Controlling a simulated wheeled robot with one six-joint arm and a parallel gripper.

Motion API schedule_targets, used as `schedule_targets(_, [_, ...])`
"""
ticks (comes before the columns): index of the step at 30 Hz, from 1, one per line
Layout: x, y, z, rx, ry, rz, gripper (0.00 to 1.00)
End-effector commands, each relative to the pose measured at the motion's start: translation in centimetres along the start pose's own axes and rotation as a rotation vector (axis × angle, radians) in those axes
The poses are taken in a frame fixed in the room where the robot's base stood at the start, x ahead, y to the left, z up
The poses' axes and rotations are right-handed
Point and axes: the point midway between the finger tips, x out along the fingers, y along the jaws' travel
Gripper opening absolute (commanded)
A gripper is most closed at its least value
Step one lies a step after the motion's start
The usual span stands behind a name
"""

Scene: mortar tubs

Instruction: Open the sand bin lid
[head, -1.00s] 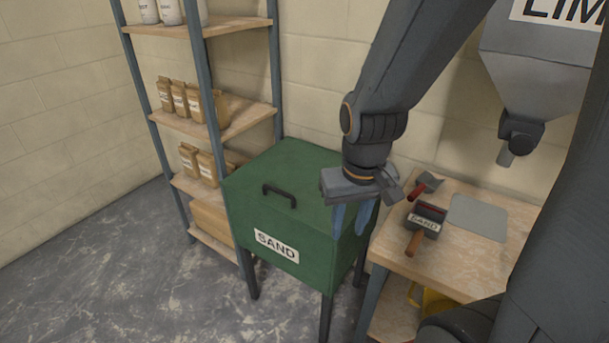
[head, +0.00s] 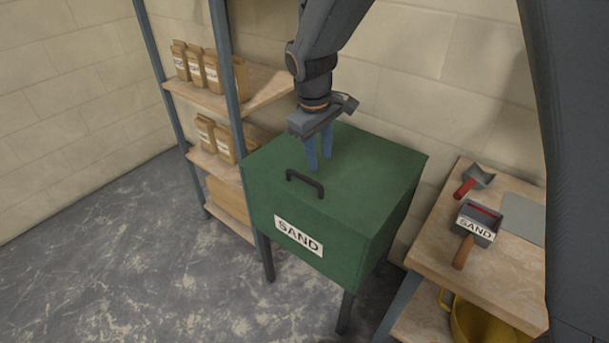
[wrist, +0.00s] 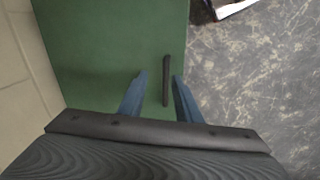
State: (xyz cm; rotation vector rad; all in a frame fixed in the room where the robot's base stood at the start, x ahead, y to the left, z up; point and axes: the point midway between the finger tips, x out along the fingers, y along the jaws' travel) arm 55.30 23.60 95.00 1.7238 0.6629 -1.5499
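The green sand bin (head: 285,208) stands on dark legs, with a white SAND label on its front. Its lid (head: 370,180) is down, and a black bar handle (head: 305,183) sits near the lid's front edge. My gripper (head: 319,165) points down over the lid, close behind the handle in the head view. In the wrist view, my gripper (wrist: 158,88) has its two blue fingers apart with nothing held. The handle (wrist: 166,80) shows between the finger lines, nearer the right finger. I cannot tell the exact height above it.
A shelf rack (head: 225,90) with paper bags stands close at the bin's left. A wooden bench (head: 440,235) at the right holds a SAND-labelled scoop (head: 478,222) and a red-handled trowel (head: 474,181). A yellow bucket (head: 475,325) is below it. The floor in front is clear.

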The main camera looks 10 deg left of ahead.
Motion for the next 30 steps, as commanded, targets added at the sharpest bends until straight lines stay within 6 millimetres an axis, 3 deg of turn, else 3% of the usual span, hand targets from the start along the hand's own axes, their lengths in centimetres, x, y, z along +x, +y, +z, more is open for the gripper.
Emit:
schedule_targets(1, [0.5, -1.0, -1.8, -0.052, 0.0, 0.008, 0.31])
schedule_targets(3, [0.8, -1.8, -3.4, -0.098, -0.001, 0.017, 0.31])
schedule_targets(6, [1.1, -2.3, -4.4, -0.132, -0.001, 0.025, 0.31])
schedule_targets(21, [7.4, -2.4, -4.5, -0.136, -0.002, 0.024, 0.31])
schedule_targets(30, [8.7, -2.3, -4.6, -0.136, 0.0, 0.025, 0.31])
